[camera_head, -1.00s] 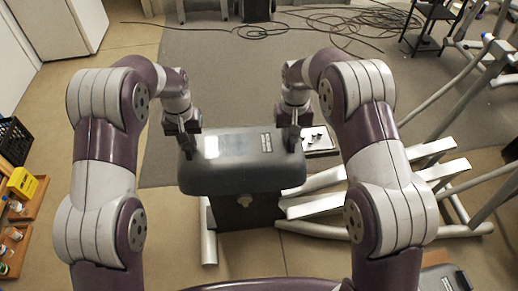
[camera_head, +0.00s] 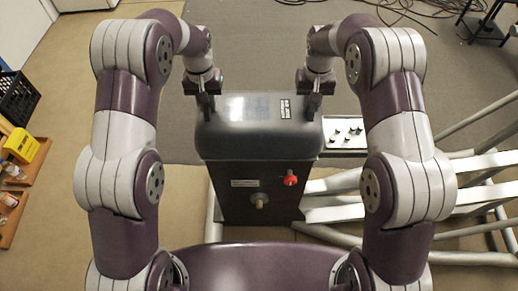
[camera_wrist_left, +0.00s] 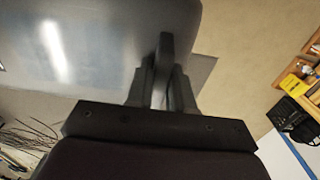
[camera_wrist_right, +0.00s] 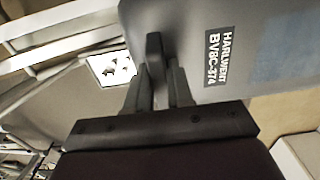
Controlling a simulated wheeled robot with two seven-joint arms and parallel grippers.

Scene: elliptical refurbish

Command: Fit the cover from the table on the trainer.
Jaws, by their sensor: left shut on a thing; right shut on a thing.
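The dark grey cover (camera_head: 258,140) has a label and a shiny panel on top. It is level over the trainer's black body (camera_head: 235,205), which has a red knob and a pale knob on its front. I cannot tell whether cover and body touch. My left gripper (camera_head: 207,102) is shut on a tab at the cover's left side, seen also in the left wrist view (camera_wrist_left: 165,75). My right gripper (camera_head: 313,103) is shut on the matching tab at the right side, beside the label in the right wrist view (camera_wrist_right: 156,75). The body's top is hidden under the cover.
A white tray (camera_head: 343,135) with several small dark parts is right of the cover. The trainer's grey bars (camera_head: 475,165) spread to the right. Cables (camera_head: 400,8) lie on the floor behind. A black crate (camera_head: 15,97) and a yellow item (camera_head: 22,146) are at the left.

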